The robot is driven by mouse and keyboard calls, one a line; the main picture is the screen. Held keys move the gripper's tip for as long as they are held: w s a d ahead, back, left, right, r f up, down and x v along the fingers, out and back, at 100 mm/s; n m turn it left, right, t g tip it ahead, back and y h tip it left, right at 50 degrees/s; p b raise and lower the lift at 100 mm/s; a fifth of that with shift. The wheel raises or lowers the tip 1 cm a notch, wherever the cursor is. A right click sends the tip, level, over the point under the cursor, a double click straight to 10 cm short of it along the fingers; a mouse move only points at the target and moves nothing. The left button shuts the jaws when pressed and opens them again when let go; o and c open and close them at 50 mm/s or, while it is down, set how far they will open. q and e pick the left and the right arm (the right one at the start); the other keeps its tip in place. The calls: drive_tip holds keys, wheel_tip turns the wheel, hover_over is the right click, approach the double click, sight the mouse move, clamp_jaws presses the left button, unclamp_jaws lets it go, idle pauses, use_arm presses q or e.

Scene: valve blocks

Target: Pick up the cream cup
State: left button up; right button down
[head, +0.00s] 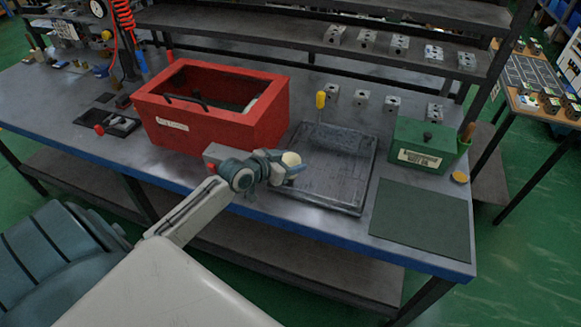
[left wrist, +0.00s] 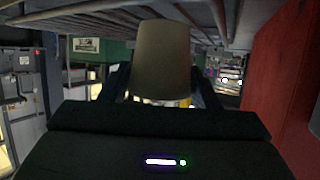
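The cream cup (head: 291,158) shows at the end of my left arm in the head view, over the near left part of the dark tray. In the left wrist view the cup (left wrist: 161,60) stands large in the middle, between the two fingers of my left gripper (left wrist: 160,85). The fingers lie along both sides of the cup, with no clear gap. In the head view my left gripper (head: 288,170) is small and partly hidden by the cup. I cannot tell whether the cup is clear of the surface below. My right gripper is in neither view.
A red open box (head: 180,130) stands left of the gripper. The dark tray (head: 350,195) lies beneath and right of it, with a yellow-handled tool (head: 320,100) at its back. A green box (head: 420,145) stands further right. The green mat (head: 420,220) is bare.

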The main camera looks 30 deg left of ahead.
use_arm(q)
drive_tip(key=c, duration=0.5)
drive_tip(key=shift+c, duration=0.2)
